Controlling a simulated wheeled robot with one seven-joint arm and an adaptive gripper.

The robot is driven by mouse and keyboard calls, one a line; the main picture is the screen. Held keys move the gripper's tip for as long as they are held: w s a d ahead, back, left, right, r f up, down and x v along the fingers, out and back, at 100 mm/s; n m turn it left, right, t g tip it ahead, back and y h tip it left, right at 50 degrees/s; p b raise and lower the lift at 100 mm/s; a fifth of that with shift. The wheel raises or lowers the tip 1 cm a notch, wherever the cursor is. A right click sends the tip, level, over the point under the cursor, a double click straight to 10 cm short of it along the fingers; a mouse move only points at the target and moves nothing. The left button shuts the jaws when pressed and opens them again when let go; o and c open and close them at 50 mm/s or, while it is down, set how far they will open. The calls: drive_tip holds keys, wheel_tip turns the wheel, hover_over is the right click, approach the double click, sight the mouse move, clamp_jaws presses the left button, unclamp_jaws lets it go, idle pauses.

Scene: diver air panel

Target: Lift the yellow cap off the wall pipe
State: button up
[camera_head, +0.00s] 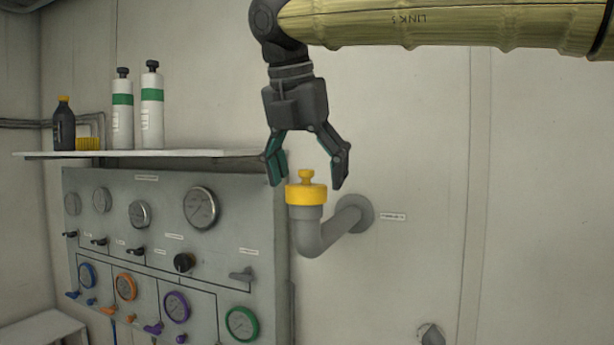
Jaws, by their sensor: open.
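The yellow cap (306,193) sits upright on the upturned open end of the grey wall pipe (322,238). It has a wide ribbed rim and a small knob on top. The pipe bends and joins the wall at a round flange to the right. My gripper (307,180) points down over the cap with its fingers spread open, one on the left and one on the right of the knob. The fingertips reach about the height of the cap's top and look apart from it. Depth between the fingers and cap is hard to judge.
A grey gauge panel (222,265) with dials and valves stands left of the pipe. A white shelf (190,154) above it holds white bottles (152,105), a dark bottle (64,125) and a yellow item. The wall right of the pipe is mostly bare.

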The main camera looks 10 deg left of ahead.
drive_tip(key=shift+w+f, duration=0.15)
drive_tip(key=shift+f, duration=0.4)
drive_tip(key=c, duration=1)
drive_tip(key=shift+r+b, duration=0.9)
drive_tip(key=shift+r, duration=0.75)
drive_tip(key=s+b, duration=0.2)
drive_tip(key=s, duration=0.3)
drive_tip(key=s+r+b, duration=0.1)
drive_tip(key=s+b, duration=0.1)
drive_tip(key=s, duration=0.3)
drive_tip(key=s+b, duration=0.2)
drive_tip(key=s, duration=0.4)
drive_tip(key=shift+s+d+r, duration=0.1)
drive_tip(key=shift+d+r, duration=0.2)
drive_tip(key=shift+r, duration=0.1)
